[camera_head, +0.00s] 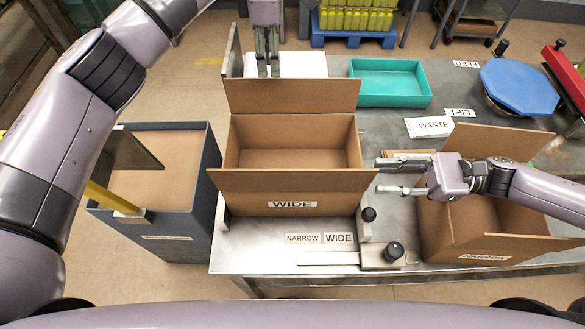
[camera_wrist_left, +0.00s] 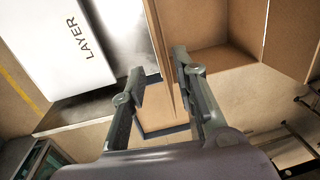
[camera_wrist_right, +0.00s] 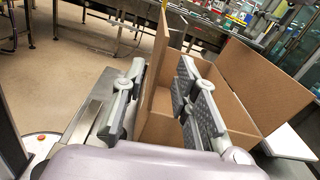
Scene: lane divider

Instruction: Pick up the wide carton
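My left gripper (camera_head: 267,72) points down just above the back flap. In the left wrist view its open fingers (camera_wrist_left: 158,78) are apart, with a cardboard edge showing between them. My right gripper (camera_head: 378,176) points left at the right end of the front flap, open. In the right wrist view (camera_wrist_right: 160,88) a cardboard panel shows between its spread fingers. Contact with the cardboard cannot be told.
The narrow carton (camera_head: 485,258) stands open at right, under my right arm. A teal tray (camera_head: 390,64), a blue octagonal plate (camera_head: 519,86) and a "WASTE" card (camera_head: 430,127) lie behind. A grey bin (camera_head: 207,180) stands at left. A black-knobbed fixture (camera_head: 381,257) sits in front.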

